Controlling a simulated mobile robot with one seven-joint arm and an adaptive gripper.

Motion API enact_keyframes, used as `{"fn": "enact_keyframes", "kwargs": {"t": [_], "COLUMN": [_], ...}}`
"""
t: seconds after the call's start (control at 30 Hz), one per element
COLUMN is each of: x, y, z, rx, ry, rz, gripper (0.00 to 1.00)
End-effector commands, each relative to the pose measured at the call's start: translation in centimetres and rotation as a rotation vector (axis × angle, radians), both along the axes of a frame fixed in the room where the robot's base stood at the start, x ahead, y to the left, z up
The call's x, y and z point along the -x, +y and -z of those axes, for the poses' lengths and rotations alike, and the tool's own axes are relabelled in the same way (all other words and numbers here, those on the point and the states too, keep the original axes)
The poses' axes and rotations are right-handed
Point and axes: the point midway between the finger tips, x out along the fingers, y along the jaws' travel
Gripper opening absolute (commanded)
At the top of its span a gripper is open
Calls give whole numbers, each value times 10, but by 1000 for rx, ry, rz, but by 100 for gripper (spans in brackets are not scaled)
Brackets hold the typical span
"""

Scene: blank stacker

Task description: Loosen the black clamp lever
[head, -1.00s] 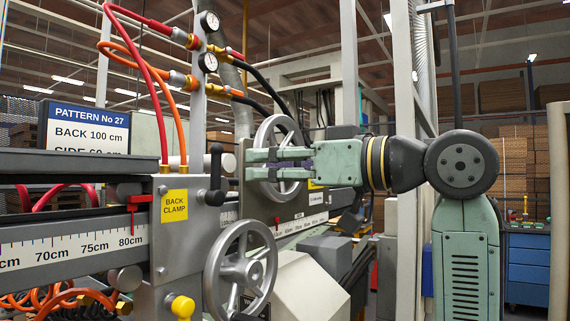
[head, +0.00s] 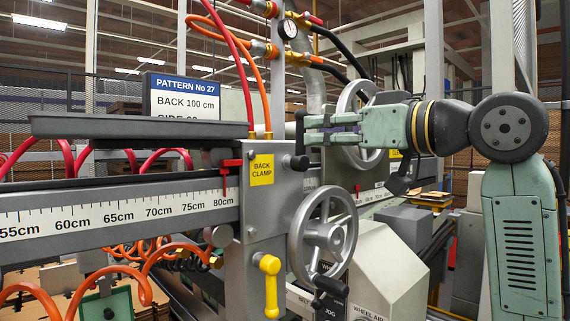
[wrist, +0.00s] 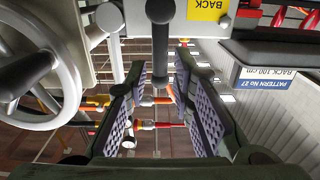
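The black clamp lever (head: 300,134) stands upright on the grey clamp block (head: 240,225), by the yellow BACK CLAMP label (head: 262,169). In the wrist view, the lever (wrist: 161,40) runs down from its dark hub at the top, and its end reaches between the fingertips. My gripper (head: 308,131) is at the lever's right side, level with its upper part. In the wrist view my gripper (wrist: 160,76) is open, with a padded finger on either side of the lever's end. Gaps show on both sides. I cannot tell any contact.
A grey handwheel (head: 323,237) stands below my gripper, and another handwheel (head: 349,105) stands behind it. A yellow handle (head: 270,285) is low on the block. Red and orange hoses (head: 240,75) rise beside the lever. A grey tray (head: 135,127) lies to the left.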

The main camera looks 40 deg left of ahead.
Motion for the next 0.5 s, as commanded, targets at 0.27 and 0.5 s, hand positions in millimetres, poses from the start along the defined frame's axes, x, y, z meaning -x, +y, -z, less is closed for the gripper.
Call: {"fn": "enact_keyframes", "kwargs": {"t": [0.27,0.5], "x": [-1,-3], "y": [20,37], "z": [0,0], "rx": [1,1], "ry": [0,0], "rz": [-2,-1], "gripper": [22,22]}}
